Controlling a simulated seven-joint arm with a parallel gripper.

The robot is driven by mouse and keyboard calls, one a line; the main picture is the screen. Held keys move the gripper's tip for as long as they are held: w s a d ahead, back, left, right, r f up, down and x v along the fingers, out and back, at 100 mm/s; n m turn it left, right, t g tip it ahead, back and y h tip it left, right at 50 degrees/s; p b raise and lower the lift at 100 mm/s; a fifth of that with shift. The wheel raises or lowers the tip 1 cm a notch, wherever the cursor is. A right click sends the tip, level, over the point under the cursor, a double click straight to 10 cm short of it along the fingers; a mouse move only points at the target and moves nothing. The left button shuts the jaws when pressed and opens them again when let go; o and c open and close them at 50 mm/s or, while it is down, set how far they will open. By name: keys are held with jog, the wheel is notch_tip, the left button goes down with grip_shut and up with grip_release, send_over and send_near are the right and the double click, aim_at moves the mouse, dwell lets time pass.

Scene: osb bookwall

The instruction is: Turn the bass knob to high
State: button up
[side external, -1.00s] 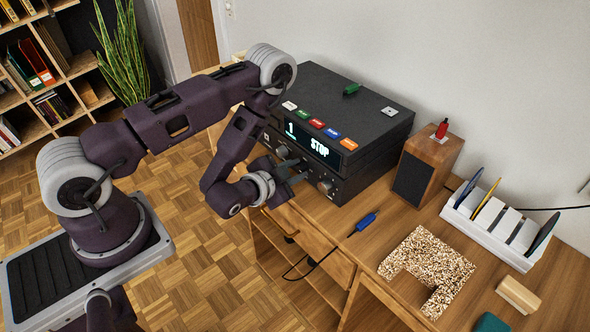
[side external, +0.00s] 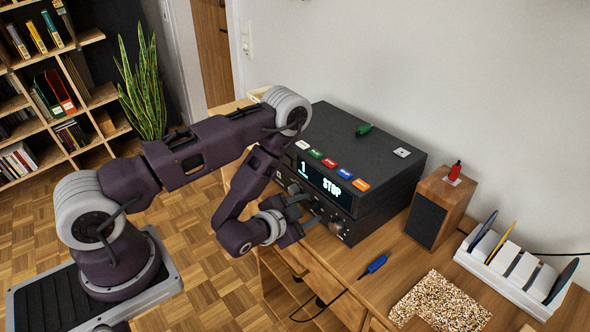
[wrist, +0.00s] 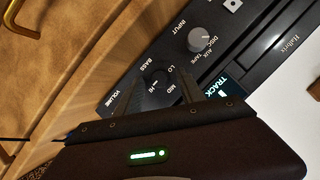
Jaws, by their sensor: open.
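The bass knob (wrist: 158,76) is a small dark knob on the amplifier front, with BASS, LO, MID and HI printed around it in the wrist view. Its exact pointer direction is hard to read. My gripper (wrist: 168,94) is open, with its two grey fingers at the near side of this knob. I cannot tell whether they touch it. In the side view my gripper (side external: 313,208) is in front of the black amplifier's (side external: 400,185) lower panel, and its fingers partly hide the knobs there.
A grey input selector knob (wrist: 199,40) sits beside the bass knob. A display reading STOP and coloured buttons are above. A wooden speaker (side external: 440,205), a blue-handled tool (side external: 373,266) and a white rack (side external: 510,270) stand on the desk to the right.

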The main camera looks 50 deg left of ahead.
jog(key=shift+a+n+h, duration=0.4)
jog(key=shift+n+h, duration=0.5)
jog(key=shift+n, duration=0.3)
jog(key=n+h, duration=0.1)
jog(key=n, duration=0.1)
jog(key=n+h, duration=0.2)
jog(key=shift+a, duration=0.3)
jog(key=n+h, duration=0.2)
jog(key=shift+f+h, duration=0.15)
jog(key=shift+h, duration=0.25)
jog(key=n+h, duration=0.1)
jog(key=n+t, duration=0.1)
jog(key=n, duration=0.1)
jog(key=shift+a+f+h, duration=0.1)
jog(key=shift+f+h, duration=0.1)
jog(key=shift+h, duration=0.2)
jog(key=r+v, duration=0.2)
jog(key=v, duration=0.6)
notch_tip(320, 180, up, 26)
jog(key=shift+w+d, duration=0.25)
jog(key=shift+w, duration=0.15)
